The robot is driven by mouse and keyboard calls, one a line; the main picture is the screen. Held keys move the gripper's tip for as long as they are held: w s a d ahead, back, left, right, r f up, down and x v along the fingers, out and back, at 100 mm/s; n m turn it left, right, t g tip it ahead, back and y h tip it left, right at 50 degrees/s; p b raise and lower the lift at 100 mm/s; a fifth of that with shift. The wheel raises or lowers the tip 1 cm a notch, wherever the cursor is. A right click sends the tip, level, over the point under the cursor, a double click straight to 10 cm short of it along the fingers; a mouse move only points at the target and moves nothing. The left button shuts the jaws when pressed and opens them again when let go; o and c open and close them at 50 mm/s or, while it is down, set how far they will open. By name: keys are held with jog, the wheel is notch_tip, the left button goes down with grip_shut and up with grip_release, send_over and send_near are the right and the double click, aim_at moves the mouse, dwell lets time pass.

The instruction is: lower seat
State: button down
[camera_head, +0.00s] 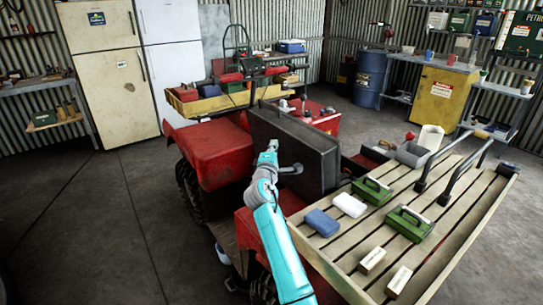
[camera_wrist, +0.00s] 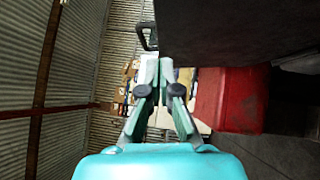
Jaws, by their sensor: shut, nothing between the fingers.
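The seat (camera_head: 292,158) is a black, thick panel that stands raised, nearly upright, on the red quad (camera_head: 208,150). In the wrist view the seat (camera_wrist: 235,32) is a dark slab filling the upper right. My gripper (camera_head: 270,148) is at the seat's left front side in the head view, close to its face. I cannot tell whether it touches the seat. In the wrist view my gripper (camera_wrist: 161,75) has its fingertips together, with nothing between them, just below and left of the seat's edge. The quad's red body (camera_wrist: 231,100) shows below the seat there.
A slatted wooden rack (camera_head: 450,225) on the quad's front carries green boxes, a blue block and white blocks. Fridges (camera_head: 115,95), a blue barrel (camera_head: 370,78) and a yellow cabinet (camera_head: 437,97) line the walls. The concrete floor (camera_head: 90,220) at left is clear.

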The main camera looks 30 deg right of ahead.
aim_at(285, 133)
jog(key=shift+w+d+r, duration=0.15)
jog(key=shift+w+d, duration=0.05)
jog(key=shift+d, duration=0.6)
jog(key=shift+w+d+r, duration=0.15)
jog(key=shift+d, duration=0.65)
jog(key=shift+w+d+r, duration=0.15)
jog(key=shift+w+d, duration=0.05)
jog(key=shift+d, duration=0.6)
jog(key=shift+d, duration=0.1)
